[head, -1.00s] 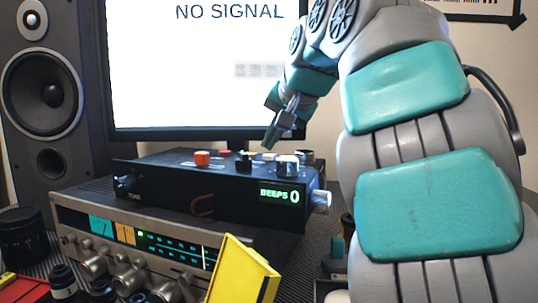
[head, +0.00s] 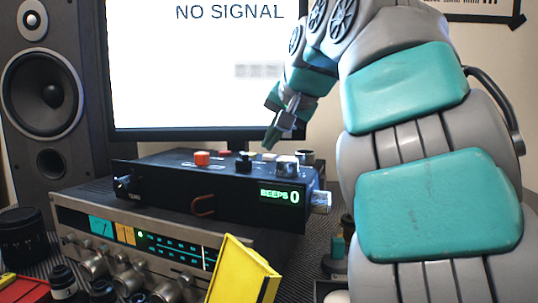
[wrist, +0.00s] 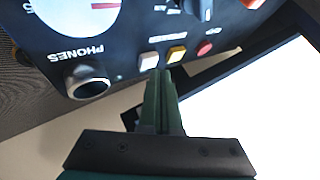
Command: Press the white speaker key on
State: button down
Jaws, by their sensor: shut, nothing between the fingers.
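The white key (wrist: 149,61) is in the wrist view, on the black box's top panel, beside a yellow key (wrist: 177,54). My gripper (wrist: 161,78) is shut and empty, its fingertips right by the white key. The fingertips overlap the key's near edge in the picture; I cannot tell whether they touch it. In the head view my gripper (head: 270,141) points down over the back of the black box (head: 170,188). A small pale key (head: 269,156) shows just below the fingertips there.
The box's display (head: 280,196) reads BEEPS 0. A monitor (head: 200,70) stands close behind, a radio (head: 140,240) below.

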aim_at(271, 156)
jog(key=shift+f, duration=0.15)
dwell(0.4)
jog(key=shift+f, duration=0.3)
jog(key=shift+r, duration=0.1)
jog(key=shift+r+p, duration=0.3)
jog(key=shift+r, duration=0.1)
dwell(0.4)
notch_tip(271, 156, up, 4)
jog(key=p, duration=0.4)
jog(key=shift+r, duration=0.25)
jog(key=shift+r+p, duration=0.5)
jog(key=shift+r, duration=0.25)
